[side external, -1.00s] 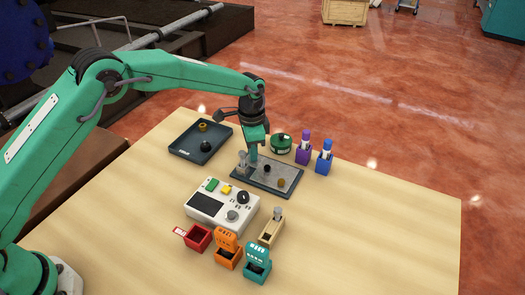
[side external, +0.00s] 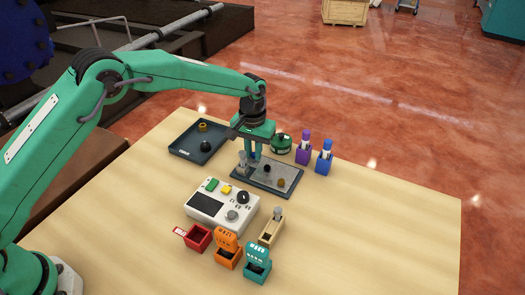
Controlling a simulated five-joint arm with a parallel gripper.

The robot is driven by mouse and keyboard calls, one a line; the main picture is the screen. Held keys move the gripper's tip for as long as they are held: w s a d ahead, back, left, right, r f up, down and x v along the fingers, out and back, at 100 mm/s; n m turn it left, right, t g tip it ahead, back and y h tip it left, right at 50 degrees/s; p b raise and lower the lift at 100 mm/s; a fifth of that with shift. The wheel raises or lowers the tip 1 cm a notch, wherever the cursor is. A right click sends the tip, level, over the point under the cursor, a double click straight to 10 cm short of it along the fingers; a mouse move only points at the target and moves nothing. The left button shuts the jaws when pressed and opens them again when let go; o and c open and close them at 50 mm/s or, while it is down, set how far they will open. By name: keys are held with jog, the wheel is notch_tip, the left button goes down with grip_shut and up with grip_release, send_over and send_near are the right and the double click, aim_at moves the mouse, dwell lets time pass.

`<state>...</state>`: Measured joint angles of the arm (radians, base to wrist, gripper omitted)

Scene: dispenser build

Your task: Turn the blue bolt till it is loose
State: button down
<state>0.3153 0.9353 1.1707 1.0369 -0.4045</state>
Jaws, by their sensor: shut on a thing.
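A dark-edged grey plate (side external: 287,172) lies on the table, in the side view. My gripper (side external: 251,155) points straight down over its far-left part. It is shut on the blue bolt (side external: 254,156), of which only a small bit shows between the fingers. The bolt's lower end and its seat in the plate are too small and hidden to make out. A black bolt (side external: 267,168) and a brass-coloured bolt (side external: 281,182) stand on the plate to the right of my gripper. A silver-topped peg (side external: 242,168) stands just left of the fingers.
A dark tray (side external: 183,147) with small round parts lies at the left. A green round container (side external: 281,143) and purple (side external: 303,152) and blue (side external: 324,160) holders stand behind the plate. A white control box (side external: 222,208) and small open boxes (side external: 228,250) are in front. The table's right side is clear.

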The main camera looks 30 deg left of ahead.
jog(key=n, duration=0.5)
jog(key=shift+w+d+r+n, duration=0.15)
jog(key=shift+n, duration=0.15)
jog(key=n, duration=0.4)
jog(key=shift+n, duration=0.4)
jog(key=c, duration=1.4)
grip_release()
jog(key=shift+r, duration=3.85)
